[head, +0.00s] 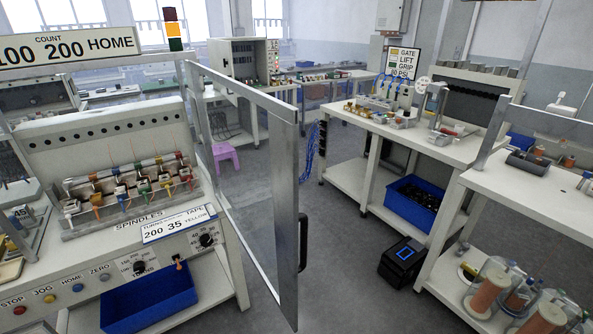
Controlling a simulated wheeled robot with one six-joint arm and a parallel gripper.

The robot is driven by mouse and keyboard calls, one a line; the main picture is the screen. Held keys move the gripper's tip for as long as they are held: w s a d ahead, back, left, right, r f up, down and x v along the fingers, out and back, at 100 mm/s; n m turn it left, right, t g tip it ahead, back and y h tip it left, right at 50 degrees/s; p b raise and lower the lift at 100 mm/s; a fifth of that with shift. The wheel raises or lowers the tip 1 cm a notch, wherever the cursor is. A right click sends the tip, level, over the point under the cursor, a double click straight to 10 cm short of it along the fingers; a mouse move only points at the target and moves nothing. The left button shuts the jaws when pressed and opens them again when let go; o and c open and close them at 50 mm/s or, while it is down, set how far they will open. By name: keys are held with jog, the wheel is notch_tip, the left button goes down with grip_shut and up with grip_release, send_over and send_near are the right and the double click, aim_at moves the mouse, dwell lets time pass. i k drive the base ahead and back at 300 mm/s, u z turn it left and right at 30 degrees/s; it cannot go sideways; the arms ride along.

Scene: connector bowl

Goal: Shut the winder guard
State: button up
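The winder guard (285,207) is a clear panel in a grey metal frame, seen edge-on and swung open. It stands at the right end of the winder (100,137), reaching out toward me. A black handle (303,243) is on its near edge. The winder's row of spindles (130,186) with coloured wire is uncovered on the left. My gripper is not in view.
A blue bin (149,297) sits under the winder's front panel. A grey aisle floor (345,270) lies right of the guard. A black box (403,262) stands on the floor by the right-hand benches. A pink stool (226,155) is behind the guard.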

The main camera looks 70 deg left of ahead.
aim_at(283, 117)
jog(key=i, duration=1.65)
jog(key=u, duration=3.95)
jog(key=k, duration=0.55)
jog(key=i, duration=1.15)
jog(key=u, duration=0.55)
